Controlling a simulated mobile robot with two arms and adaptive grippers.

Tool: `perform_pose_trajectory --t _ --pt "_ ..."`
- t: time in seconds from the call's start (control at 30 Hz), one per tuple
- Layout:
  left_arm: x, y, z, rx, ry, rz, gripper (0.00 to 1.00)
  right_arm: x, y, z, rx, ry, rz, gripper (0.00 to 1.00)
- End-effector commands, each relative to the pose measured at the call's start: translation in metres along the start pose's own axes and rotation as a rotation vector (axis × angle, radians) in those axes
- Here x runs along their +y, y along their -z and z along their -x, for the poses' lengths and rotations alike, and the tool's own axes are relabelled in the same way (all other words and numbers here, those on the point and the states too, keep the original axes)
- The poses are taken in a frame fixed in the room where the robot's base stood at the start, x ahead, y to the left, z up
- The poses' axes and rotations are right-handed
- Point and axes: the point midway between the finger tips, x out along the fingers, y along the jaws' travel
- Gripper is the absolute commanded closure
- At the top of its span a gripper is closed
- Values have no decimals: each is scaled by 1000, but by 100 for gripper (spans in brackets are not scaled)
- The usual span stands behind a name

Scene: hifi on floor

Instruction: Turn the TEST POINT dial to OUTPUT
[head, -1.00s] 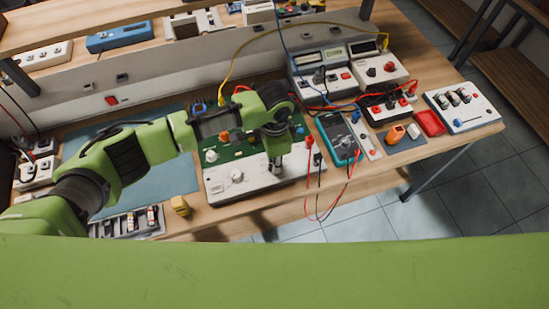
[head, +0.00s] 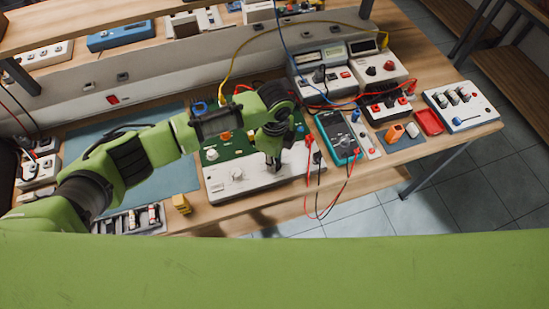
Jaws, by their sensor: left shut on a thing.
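A white-fronted test panel with a green board (head: 235,150) sits near the bench's front edge. A white knob (head: 237,174) shows on its front strip, and another white knob (head: 212,154) on the green part. My left gripper (head: 273,165) points down onto the right part of the front strip. It is shut on a dial there, which the fingers hide almost wholly. The dial's lettering and pointer are too small or hidden to read. My right gripper is not in view.
A teal multimeter (head: 338,138) with red and black leads stands right of the panel. Power supplies (head: 325,72) stand behind. A blue-grey mat (head: 155,175) is mostly clear.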

Motion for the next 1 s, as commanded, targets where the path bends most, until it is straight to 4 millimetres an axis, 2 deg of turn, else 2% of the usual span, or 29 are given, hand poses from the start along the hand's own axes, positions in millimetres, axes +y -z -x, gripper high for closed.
perform_pose_trajectory --t 0.57,0.6,0.67,1.0 --pt "-2 2 2 4 6 -34 100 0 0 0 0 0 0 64" --pt "-2 2 2 4 6 -34 74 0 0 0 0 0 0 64" --pt "-2 1 2 4 6 -34 62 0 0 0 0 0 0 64" --pt "-1 0 2 1 2 -33 62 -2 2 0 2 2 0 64"
